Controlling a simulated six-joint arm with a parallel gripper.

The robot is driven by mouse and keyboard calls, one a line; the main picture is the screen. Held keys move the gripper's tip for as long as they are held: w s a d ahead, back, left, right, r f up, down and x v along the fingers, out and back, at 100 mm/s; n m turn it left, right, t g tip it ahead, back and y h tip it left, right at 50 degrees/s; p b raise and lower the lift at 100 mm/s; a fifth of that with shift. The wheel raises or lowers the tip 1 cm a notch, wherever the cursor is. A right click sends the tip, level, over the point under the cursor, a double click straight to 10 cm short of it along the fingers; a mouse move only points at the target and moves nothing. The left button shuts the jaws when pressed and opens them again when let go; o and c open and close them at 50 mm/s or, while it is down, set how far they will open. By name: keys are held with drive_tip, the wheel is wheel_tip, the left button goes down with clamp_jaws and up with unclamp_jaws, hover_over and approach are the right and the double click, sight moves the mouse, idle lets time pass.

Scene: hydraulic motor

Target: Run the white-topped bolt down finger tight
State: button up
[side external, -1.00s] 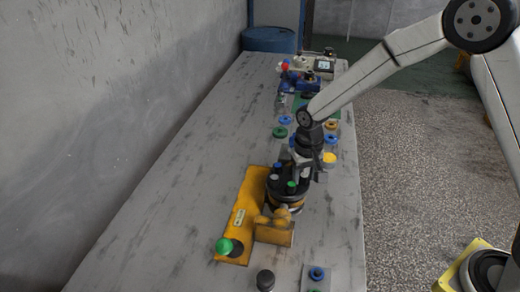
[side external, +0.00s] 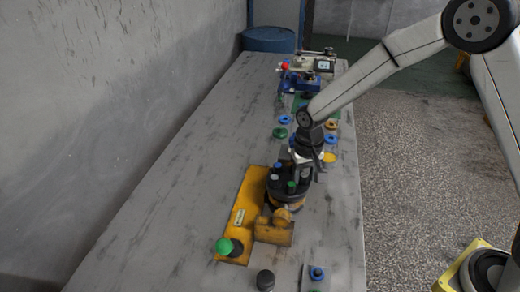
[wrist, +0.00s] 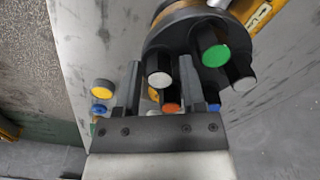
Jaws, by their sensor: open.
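The hydraulic motor's dark round top (side external: 288,181) carries several black bolts with coloured caps. In the wrist view, one white-topped bolt (wrist: 160,78) stands between the fingertips of my gripper (wrist: 164,72), closer to the left finger. The fingers are open and apart, and I cannot tell whether either touches it. Another white-topped bolt (wrist: 244,83) stands to the right, outside the jaws. A green-topped bolt (wrist: 215,55) is near it. An orange-topped bolt (wrist: 170,107) shows lower between the fingers. In the side view my gripper (side external: 305,172) is at the motor's right; its fingertips are hard to make out.
The motor sits by a yellow base plate (side external: 240,217) with a green knob (side external: 223,245) at its near end. Coloured rings, including a green ring (side external: 279,133), and a blue device (side external: 298,82) lie farther back. The table's left side (side external: 160,200) is clear.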

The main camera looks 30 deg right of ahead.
drive_tip(key=shift+c, duration=0.2)
clamp_jaws()
drive_tip(key=shift+m, duration=0.3)
drive_tip(key=shift+m, duration=2.2)
drive_tip(key=shift+m, duration=0.6)
